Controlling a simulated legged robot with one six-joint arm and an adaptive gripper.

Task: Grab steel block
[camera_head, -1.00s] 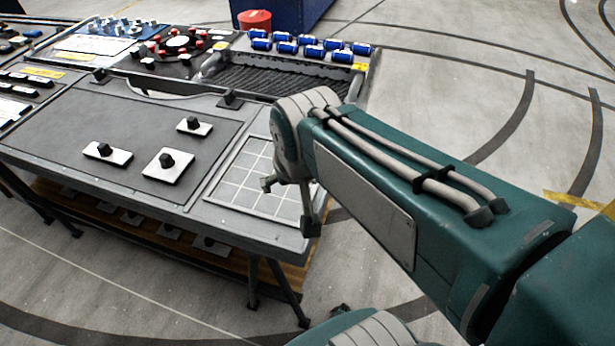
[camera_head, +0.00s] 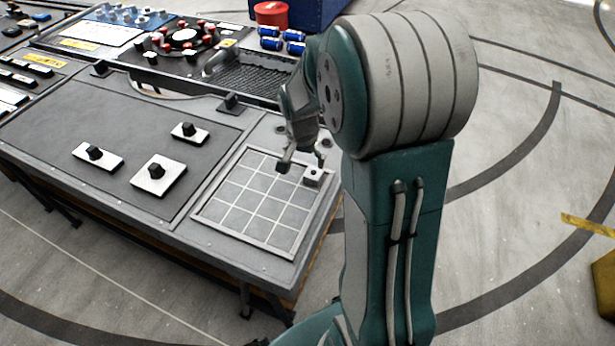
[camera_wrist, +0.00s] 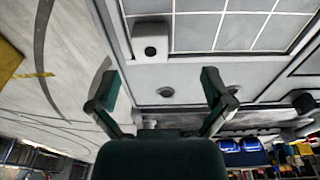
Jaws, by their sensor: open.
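A small grey steel block (camera_head: 313,176) with a dark round hole sits at the far right corner of the white-lined grid tray (camera_head: 232,244) on the table. It also shows in the wrist view (camera_wrist: 151,42), upper middle, inside the tray's corner. My gripper (camera_head: 302,162) hangs just above and beside the block in the head view. Part of the block's side is hidden in the head view.
White plates with black knobs (camera_head: 157,175) stand on the dark panel left of the tray. A black ribbed bin (camera_head: 256,78), blue cylinders (camera_head: 270,44) and a red-knobbed fixture (camera_head: 186,38) are behind. The table's right edge is close to the block.

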